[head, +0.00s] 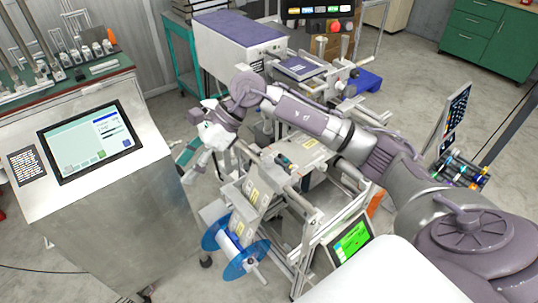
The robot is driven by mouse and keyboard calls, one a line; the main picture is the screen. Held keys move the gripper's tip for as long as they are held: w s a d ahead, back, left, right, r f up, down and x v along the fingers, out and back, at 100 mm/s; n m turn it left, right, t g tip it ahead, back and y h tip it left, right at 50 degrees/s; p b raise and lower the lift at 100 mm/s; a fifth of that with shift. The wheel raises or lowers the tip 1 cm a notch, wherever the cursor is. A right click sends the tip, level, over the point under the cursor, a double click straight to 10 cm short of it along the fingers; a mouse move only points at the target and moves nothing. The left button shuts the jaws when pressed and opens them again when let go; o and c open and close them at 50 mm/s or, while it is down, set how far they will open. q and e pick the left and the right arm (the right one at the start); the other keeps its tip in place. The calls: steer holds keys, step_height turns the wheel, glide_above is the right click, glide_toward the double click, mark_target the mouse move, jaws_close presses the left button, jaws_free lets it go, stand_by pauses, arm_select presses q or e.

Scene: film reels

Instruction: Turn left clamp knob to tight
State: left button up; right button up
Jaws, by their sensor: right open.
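My right arm reaches in from the right across the film machine (310,205). My right gripper (194,158) is open and hangs beside the left side of the machine, with nothing seen between its fingers. A small dark part (284,160) sits on top of the machine frame, to the right of the gripper and apart from it. I cannot tell whether it is the left clamp knob, and no knob marking can be read. A blue film reel (247,262) is mounted low at the machine's front. My left gripper is not in view.
A steel console (110,225) with a touch screen (92,140) stands close on the left. A purple and white unit (238,45) is behind the gripper, near a teal rack (183,65). A green screen (352,241) is at the machine's front right.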

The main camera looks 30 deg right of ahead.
steer(key=w+d+r+n+h, duration=0.1)
steer(key=d+h, duration=0.5)
steer(key=d, duration=0.7)
step_height(320, 180, up, 2)
steer(key=h, duration=0.4)
glide_above(269, 158)
steer(key=shift+g, duration=0.3)
step_height(269, 158, down, 12)
steer(key=p, duration=0.5)
steer(key=shift+s+r, duration=0.1)
steer(key=shift+r, duration=0.1)
steer(key=shift+f, duration=0.65)
jaws_close()
